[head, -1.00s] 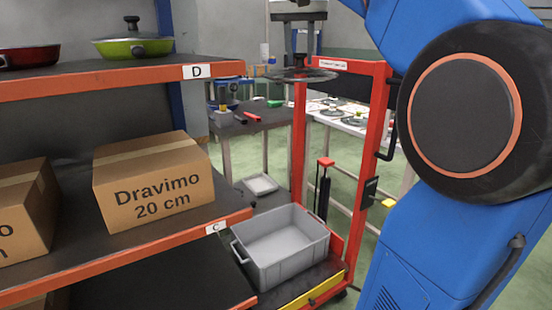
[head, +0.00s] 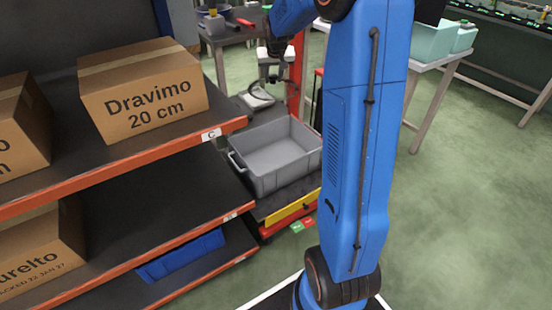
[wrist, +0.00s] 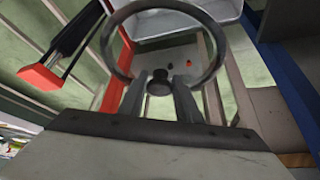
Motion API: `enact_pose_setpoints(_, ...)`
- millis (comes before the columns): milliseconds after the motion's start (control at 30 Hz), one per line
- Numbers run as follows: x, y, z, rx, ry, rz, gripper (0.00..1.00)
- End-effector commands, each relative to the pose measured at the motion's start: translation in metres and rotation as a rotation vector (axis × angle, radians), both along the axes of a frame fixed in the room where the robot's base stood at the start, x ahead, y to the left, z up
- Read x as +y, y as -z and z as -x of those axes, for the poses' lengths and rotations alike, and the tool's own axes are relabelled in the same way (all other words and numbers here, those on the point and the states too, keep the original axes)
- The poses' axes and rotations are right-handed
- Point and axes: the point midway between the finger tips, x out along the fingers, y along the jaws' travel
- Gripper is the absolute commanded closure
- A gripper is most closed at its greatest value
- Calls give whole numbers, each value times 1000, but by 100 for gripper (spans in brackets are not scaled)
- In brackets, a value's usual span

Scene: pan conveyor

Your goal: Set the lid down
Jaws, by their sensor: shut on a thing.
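In the wrist view the lid is a clear disc with a dark rim (wrist: 222,50) and a dark knob (wrist: 158,88). My gripper (wrist: 160,98) is shut on the knob, one finger on each side. The lid is hard to make out there against a pale tray. Whether the lid touches anything beneath it I cannot tell.
A grey crate (head: 240,180) stands on a low cart beside the shelf rack (head: 180,145). A red post (head: 296,85) rises close to my gripper. Cardboard boxes (head: 150,105) sit on the rack. Open green floor (head: 455,200) lies to the right.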

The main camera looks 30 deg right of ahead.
Motion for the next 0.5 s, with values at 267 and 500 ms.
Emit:
enact_pose_setpoints(267, -6, 145, 17, -2, -25, -11, 100)
enact_pose_setpoints(500, -6, 232, 48, -11, -33, -3, 100)
